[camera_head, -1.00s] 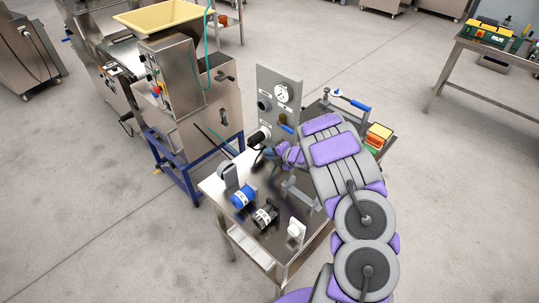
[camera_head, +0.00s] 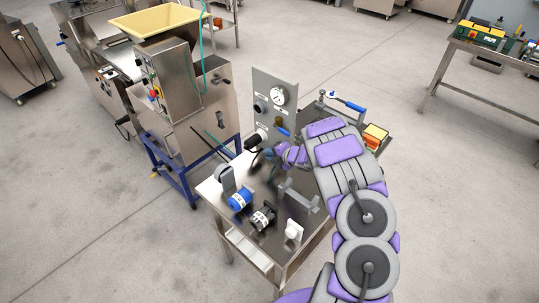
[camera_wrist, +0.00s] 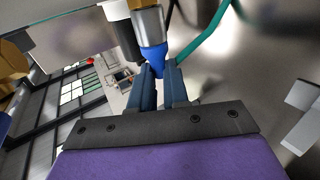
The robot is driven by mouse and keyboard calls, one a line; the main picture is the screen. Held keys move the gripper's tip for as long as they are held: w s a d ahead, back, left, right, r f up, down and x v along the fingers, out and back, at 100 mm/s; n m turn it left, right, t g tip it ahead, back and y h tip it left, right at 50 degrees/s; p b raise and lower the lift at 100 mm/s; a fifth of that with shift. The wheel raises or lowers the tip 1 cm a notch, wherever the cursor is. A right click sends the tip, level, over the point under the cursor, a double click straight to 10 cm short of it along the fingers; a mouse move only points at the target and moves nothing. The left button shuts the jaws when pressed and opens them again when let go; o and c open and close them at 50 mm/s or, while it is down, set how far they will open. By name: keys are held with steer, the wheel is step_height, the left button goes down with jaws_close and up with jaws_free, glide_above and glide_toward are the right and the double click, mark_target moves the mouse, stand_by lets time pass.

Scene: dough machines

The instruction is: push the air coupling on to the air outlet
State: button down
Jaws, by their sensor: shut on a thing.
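In the wrist view, my gripper (camera_wrist: 160,88) is shut on the tapered blue end of the air coupling (camera_wrist: 151,32), which has a metal sleeve. A black cylindrical fitting (camera_wrist: 121,36) sits beside the sleeve. In the head view, my gripper (camera_head: 268,157) is low in front of the grey upright panel (camera_head: 262,88) with the gauge, close to a black fitting (camera_head: 256,139) on it. The coupling is too small and covered to make out there. I cannot tell which fitting is the air outlet or whether the coupling touches it.
The steel table (camera_head: 207,187) holds a blue-banded cylinder (camera_head: 240,199), a black-banded cylinder (camera_head: 263,218), a grey bracket (camera_head: 298,196) and a white block (camera_head: 293,231). A teal hose (camera_wrist: 205,42) runs near the coupling in the wrist view. A dough machine (camera_head: 180,100) stands left.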

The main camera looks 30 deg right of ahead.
steer(key=shift+w+d+r, duration=0.1)
steer(key=shift+d+r, duration=0.05)
steer(key=c, duration=1)
jaws_free()
steer(key=shift+d, duration=0.1)
steer(key=shift+c, duration=0.2)
steer(key=o, duration=0.5)
steer(key=shift+s, duration=0.3)
steer(key=shift+s+d+r, duration=0.1)
steer(key=shift+s+r, duration=0.15)
steer(key=shift+b+v, duration=0.3)
steer(key=shift+v, duration=1.05)
steer(key=shift+s, duration=0.25)
